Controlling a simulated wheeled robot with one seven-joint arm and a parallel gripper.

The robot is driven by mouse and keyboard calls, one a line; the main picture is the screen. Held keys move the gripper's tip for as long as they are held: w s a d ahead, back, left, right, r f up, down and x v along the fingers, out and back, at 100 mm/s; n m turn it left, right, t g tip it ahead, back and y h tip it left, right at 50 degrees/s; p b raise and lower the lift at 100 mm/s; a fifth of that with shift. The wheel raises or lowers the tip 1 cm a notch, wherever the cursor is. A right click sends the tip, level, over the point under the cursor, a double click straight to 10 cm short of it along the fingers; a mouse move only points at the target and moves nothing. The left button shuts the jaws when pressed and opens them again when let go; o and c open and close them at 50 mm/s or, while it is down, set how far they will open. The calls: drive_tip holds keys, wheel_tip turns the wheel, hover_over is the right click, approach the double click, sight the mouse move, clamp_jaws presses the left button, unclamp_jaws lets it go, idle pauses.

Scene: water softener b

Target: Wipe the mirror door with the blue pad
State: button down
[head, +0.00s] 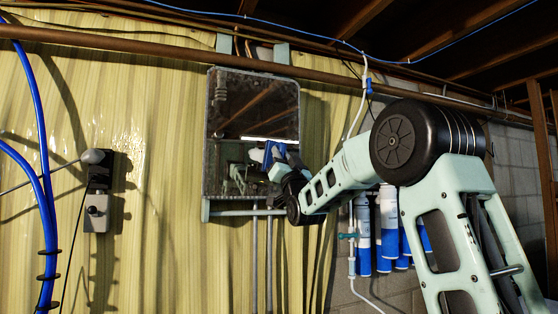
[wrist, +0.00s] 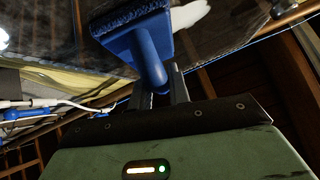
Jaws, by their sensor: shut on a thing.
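The mirror door (head: 252,110) is a grey-framed panel mounted on the yellow wall, with the room and my arm reflected in it. The blue pad (head: 270,152) is at the lower right part of the mirror in the head view. My gripper (head: 280,170) is shut on the pad's blue handle. In the wrist view, the blue pad (wrist: 135,35) has a dark bristly face turned toward the mirror door (wrist: 60,50), and my gripper (wrist: 160,90) holds its handle from below. Whether the pad touches the glass I cannot tell.
Pipes (head: 255,260) run down below the mirror. Blue and white filter cylinders (head: 388,230) hang to the right, behind my arm. A grey switch box (head: 97,210) is on the wall at left, with blue hoses (head: 45,180) beside it. A brown pipe (head: 150,45) crosses above.

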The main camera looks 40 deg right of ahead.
drive_tip(key=shift+f, duration=0.1)
drive_tip(key=a+b, duration=0.1)
drive_tip(key=a, duration=0.1)
drive_tip(key=w+a+b, duration=0.1)
drive_tip(key=a, duration=0.2)
drive_tip(key=w+a+b, duration=0.1)
drive_tip(key=a+b, duration=0.1)
drive_tip(key=shift+a, duration=0.25)
idle(0.4)
drive_tip(key=s+b, duration=0.1)
drive_tip(key=s, duration=0.1)
drive_tip(key=s+a+b, duration=0.1)
drive_tip(key=b, duration=0.1)
drive_tip(key=s+b, duration=0.2)
drive_tip(key=shift+s+a, duration=0.3)
drive_tip(key=shift+s, duration=0.05)
